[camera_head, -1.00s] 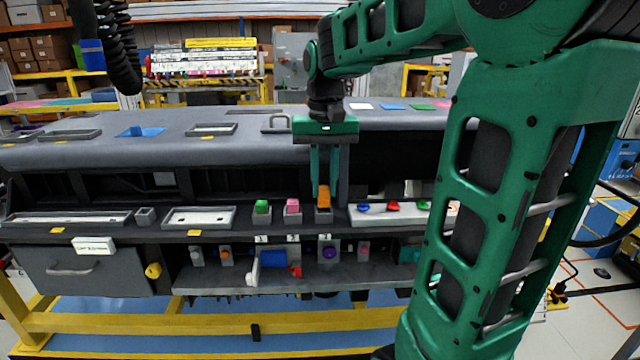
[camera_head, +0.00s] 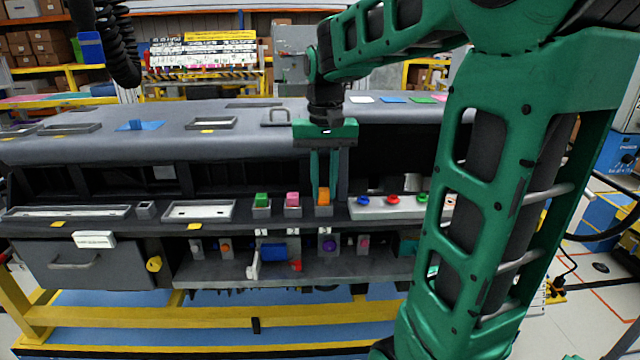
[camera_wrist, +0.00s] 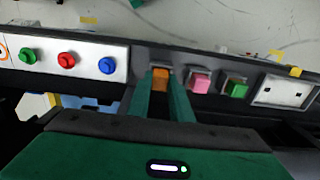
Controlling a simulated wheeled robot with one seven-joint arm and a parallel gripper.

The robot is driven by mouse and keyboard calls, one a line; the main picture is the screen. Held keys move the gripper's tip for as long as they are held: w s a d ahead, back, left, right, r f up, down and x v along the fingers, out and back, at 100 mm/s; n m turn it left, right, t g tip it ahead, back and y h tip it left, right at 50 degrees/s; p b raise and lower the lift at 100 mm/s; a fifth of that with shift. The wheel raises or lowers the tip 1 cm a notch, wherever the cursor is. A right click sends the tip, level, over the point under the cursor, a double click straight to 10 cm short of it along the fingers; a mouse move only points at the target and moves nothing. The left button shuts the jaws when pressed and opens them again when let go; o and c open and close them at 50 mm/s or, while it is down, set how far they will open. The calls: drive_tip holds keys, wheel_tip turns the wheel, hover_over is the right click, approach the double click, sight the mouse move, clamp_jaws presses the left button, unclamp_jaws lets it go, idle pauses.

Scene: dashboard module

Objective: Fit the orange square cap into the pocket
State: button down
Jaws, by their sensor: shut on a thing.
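The orange square cap (camera_head: 323,196) is between the fingertips of my gripper (camera_head: 324,192), at the top of a small grey holder (camera_head: 324,211) on the dashboard's lower ledge. My gripper points down and is shut on the cap. In the wrist view the orange cap (camera_wrist: 160,79) shows between the two green fingers (camera_wrist: 162,92). I cannot tell whether it is in or just above the holder. A green cap (camera_head: 262,199) and a pink cap (camera_head: 292,199) sit in similar holders to its left.
A pale panel (camera_head: 385,212) with blue, red and green round buttons lies right of the orange cap. An empty-looking framed tray (camera_head: 199,211) is further left. A lower shelf (camera_head: 300,272) carries several knobs and switches. The grey dashboard top (camera_head: 100,118) overhangs behind.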

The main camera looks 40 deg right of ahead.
sight(324, 190)
drive_tip(key=shift+f, duration=0.2)
drive_tip(key=c, duration=1.5)
unclamp_jaws()
drive_tip(key=shift+f, duration=0.1)
wheel_tip(324, 190, up, 11)
drive_tip(key=shift+w+f, duration=0.1)
drive_tip(key=shift+f, duration=0.1)
drive_tip(key=s+f, duration=0.6)
drive_tip(key=s, duration=0.1)
drive_tip(key=s+f, duration=1.3)
drive_tip(key=shift+s+a+f, duration=0.1)
drive_tip(key=shift+s+f, duration=0.15)
drive_tip(key=shift+s, duration=0.15)
